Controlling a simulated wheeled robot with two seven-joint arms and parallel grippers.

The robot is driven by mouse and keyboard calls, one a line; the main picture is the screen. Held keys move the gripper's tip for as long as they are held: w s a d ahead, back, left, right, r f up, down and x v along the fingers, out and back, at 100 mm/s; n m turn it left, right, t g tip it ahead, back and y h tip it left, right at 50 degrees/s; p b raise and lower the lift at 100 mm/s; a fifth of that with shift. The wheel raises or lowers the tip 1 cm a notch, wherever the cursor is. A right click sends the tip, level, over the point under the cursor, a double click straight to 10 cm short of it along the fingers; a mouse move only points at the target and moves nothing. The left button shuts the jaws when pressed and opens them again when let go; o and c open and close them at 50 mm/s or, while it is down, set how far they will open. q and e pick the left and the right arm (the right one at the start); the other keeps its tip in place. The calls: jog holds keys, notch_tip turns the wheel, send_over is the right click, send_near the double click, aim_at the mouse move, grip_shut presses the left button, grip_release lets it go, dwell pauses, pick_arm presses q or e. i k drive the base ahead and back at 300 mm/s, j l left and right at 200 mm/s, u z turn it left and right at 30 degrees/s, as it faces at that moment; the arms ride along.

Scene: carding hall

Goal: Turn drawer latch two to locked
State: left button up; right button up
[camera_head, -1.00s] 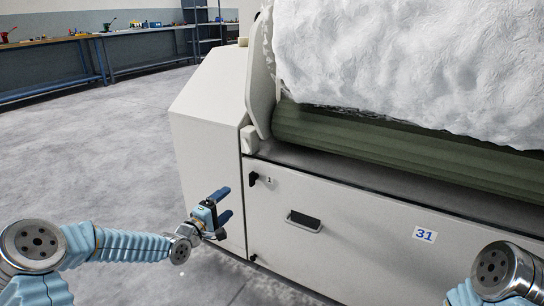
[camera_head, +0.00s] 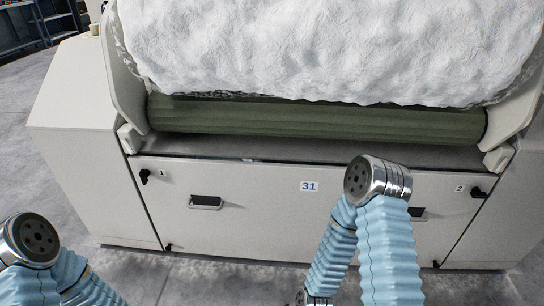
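Drawer latch two (camera_head: 478,192) is a small black latch at the upper right corner of the pale drawer front (camera_head: 265,220), beside a small label "2" (camera_head: 459,188). It is too small for me to read its setting.
The drawer has a dark recessed handle (camera_head: 205,202) at left and another (camera_head: 416,212) partly hidden by my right arm. A label "31" (camera_head: 309,186) is between them. Above are a green roller (camera_head: 310,120) and a big white fibre mass (camera_head: 320,45). Grey floor (camera_head: 30,165) lies open at left.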

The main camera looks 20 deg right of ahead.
aim_at(475, 193)
jog(key=z, duration=2.1)
